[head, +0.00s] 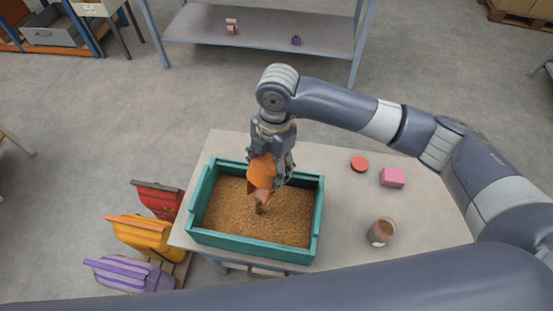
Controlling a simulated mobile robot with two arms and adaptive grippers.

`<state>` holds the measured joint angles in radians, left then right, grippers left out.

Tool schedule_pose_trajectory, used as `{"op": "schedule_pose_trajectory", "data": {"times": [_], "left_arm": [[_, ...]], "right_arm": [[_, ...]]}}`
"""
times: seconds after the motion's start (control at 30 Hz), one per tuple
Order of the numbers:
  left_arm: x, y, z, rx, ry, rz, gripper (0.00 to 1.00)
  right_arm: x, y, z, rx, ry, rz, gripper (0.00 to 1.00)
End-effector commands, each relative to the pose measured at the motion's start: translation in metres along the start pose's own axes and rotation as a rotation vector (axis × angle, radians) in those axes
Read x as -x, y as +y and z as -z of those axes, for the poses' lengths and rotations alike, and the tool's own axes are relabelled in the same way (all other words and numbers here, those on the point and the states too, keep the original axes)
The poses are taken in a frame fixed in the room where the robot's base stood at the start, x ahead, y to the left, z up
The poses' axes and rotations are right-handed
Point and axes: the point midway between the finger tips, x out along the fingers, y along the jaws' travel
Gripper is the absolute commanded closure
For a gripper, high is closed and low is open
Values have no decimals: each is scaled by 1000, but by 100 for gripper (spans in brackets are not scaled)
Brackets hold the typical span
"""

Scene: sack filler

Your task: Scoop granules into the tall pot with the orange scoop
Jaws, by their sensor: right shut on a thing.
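My right gripper (272,158) points down and is shut on the orange scoop (262,176). The scoop is tilted, with its lower end over the granules (230,215) in the teal crate (251,248). A narrow dark brown streak shows just below the scoop's tip; I cannot tell if it is falling granules or a shadow. A clear pot (381,232) with something brown in it stands on the table, right of the crate; it looks like the tall pot. My left gripper is out of view.
A red disc (359,163) and a pink box (393,177) lie on the table (345,205) behind the pot. A low grey shelf (262,32) is at the back. Table between crate and pot is clear.

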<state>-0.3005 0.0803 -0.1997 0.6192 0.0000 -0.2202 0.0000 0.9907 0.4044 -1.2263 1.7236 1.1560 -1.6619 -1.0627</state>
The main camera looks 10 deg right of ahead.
Motion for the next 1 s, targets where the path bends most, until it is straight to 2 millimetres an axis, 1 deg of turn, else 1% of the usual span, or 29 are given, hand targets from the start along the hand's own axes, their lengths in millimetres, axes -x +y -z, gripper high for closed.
{"op": "schedule_pose_trajectory", "data": {"times": [0.03,0.1,0.5,0.7,1.0], "left_arm": [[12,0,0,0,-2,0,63],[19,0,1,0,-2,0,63],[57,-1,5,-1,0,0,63],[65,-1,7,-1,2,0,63],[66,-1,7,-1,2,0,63]], "right_arm": [[5,0,5,3,-26,3,66],[6,0,9,2,-67,3,66],[7,0,40,5,-335,3,66],[3,0,51,3,-446,4,66],[1,0,54,0,-486,3,66]]}}
